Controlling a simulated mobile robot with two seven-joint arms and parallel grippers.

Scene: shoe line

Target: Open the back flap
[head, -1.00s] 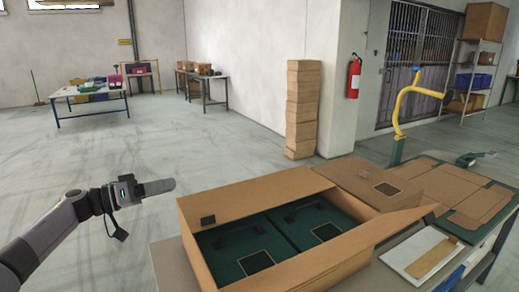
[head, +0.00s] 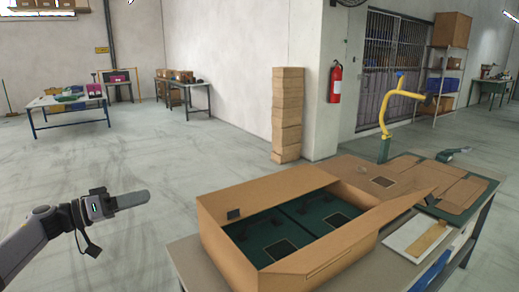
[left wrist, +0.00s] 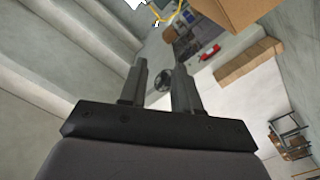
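A large open cardboard box (head: 230,250) stands on the table. Its back panel (head: 275,195) stands up along the far side, and one flap (head: 408,207) sticks out to the right. Inside are dark green surfaces (head: 265,228) with black patches. I cannot tell whether the back panel is the flap or the wall. My left gripper (head: 132,199) is left of the box, apart from it and empty. In the left wrist view my left gripper (left wrist: 160,80) has its two fingers apart, and cardboard (left wrist: 245,12) shows at the top. My right gripper is not in view.
The grey table (head: 190,262) also holds flat cardboard sheets (head: 460,190), a white tray (head: 408,243) and a yellow post (head: 385,115) at the back. A carton stack (head: 287,115) stands behind on the floor. The floor left of the table is clear.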

